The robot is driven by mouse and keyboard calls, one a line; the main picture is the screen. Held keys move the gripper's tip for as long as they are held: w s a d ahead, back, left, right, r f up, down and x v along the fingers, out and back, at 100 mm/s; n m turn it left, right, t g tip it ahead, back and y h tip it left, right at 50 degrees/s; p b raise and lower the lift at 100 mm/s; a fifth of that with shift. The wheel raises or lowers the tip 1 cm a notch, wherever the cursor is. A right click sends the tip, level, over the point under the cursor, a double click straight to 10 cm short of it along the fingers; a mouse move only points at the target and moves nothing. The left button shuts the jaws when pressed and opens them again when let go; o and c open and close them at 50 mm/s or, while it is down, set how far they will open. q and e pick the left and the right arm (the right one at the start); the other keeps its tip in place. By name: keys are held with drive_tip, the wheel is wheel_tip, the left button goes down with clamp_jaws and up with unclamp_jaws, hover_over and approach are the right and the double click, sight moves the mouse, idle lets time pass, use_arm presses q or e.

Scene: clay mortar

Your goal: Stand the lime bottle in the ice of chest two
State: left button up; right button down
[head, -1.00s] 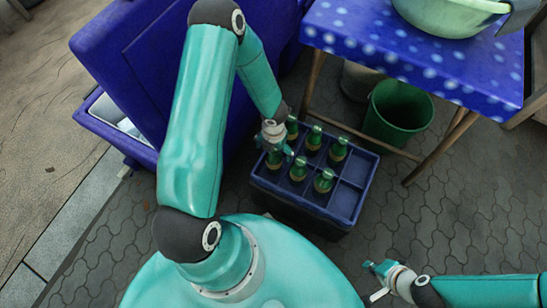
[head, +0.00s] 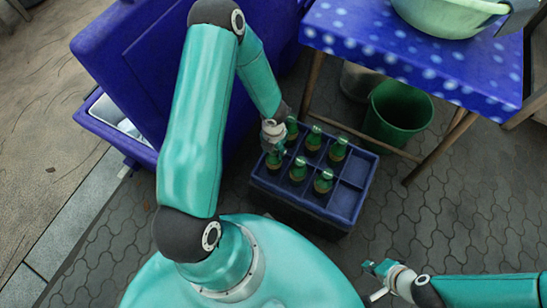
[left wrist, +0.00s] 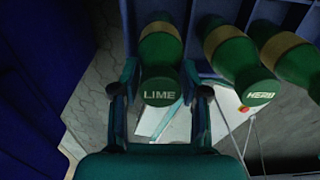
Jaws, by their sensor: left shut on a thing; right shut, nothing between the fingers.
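My right gripper (head: 382,268) is shut and empty, low at the right.
The blue crate (head: 345,203) holds several other green bottles, one marked HERB (left wrist: 245,78) beside the lime bottle. A spotted blue table (head: 400,62) with a pale green bowl (head: 445,18) stands behind, and a green bucket (head: 398,112) stands beneath it. Paving is clear at the right.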

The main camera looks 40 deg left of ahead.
wheel_tip(320, 180, up, 18)
drive_tip(key=p, duration=1.7)
drive_tip(key=shift+f, duration=0.15)
